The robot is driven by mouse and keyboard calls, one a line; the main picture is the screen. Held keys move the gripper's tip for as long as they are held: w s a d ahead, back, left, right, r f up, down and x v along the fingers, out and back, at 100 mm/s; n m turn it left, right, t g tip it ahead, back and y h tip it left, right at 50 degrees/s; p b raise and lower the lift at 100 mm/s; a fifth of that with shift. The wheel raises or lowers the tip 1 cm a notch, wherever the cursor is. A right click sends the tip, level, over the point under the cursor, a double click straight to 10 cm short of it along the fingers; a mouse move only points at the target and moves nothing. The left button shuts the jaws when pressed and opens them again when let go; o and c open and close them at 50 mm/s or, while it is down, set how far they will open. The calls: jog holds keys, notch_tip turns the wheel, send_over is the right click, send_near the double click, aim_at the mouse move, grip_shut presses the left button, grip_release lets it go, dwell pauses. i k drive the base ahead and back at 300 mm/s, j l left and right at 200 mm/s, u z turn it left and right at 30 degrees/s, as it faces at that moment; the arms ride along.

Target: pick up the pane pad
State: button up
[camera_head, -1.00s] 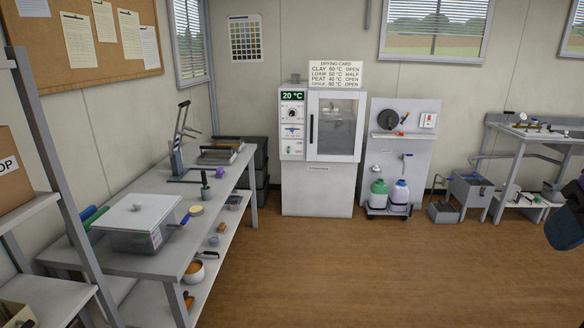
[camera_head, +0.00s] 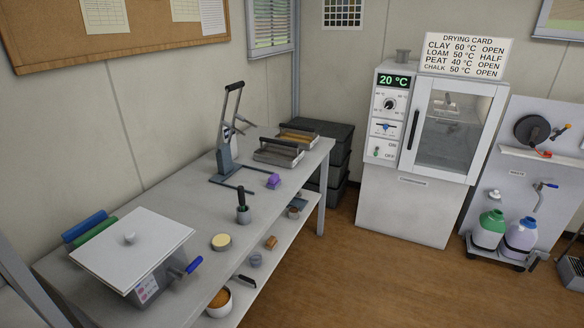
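No object is plainly marked as the pane pad. A small purple block (camera_head: 273,181) lies on the long grey bench near its front edge. A round pale-yellow disc (camera_head: 221,241) lies nearer on the same bench. I cannot tell from this distance whether either is the pad. The drying oven (camera_head: 437,130) stands at the back with its glass door shut, and the pane looks hazy. My gripper is not in view.
The bench (camera_head: 190,222) holds a lidded box (camera_head: 133,250), a lever press (camera_head: 228,150), metal trays (camera_head: 280,152) and a dark-handled tool (camera_head: 242,208). A shelf below holds bowls. A bottle station (camera_head: 530,165) stands right of the oven. The wooden floor (camera_head: 350,270) is clear.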

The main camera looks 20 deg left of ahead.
aim_at(274, 181)
jog(key=i+u, duration=0.15)
jog(key=i, duration=0.55)
jog(key=i+l+u, duration=0.15)
jog(key=i, duration=0.55)
jog(key=i+j+u, duration=0.1)
jog(key=u, duration=0.3)
jog(key=i+u, duration=0.35)
jog(key=i+l+u, duration=0.1)
jog(key=u, duration=0.3)
jog(key=i+l+u, duration=0.1)
jog(key=i+u, duration=0.15)
jog(key=u, duration=0.15)
jog(key=i+u, duration=0.4)
jog(key=k+j, duration=0.05)
jog(key=k, duration=0.05)
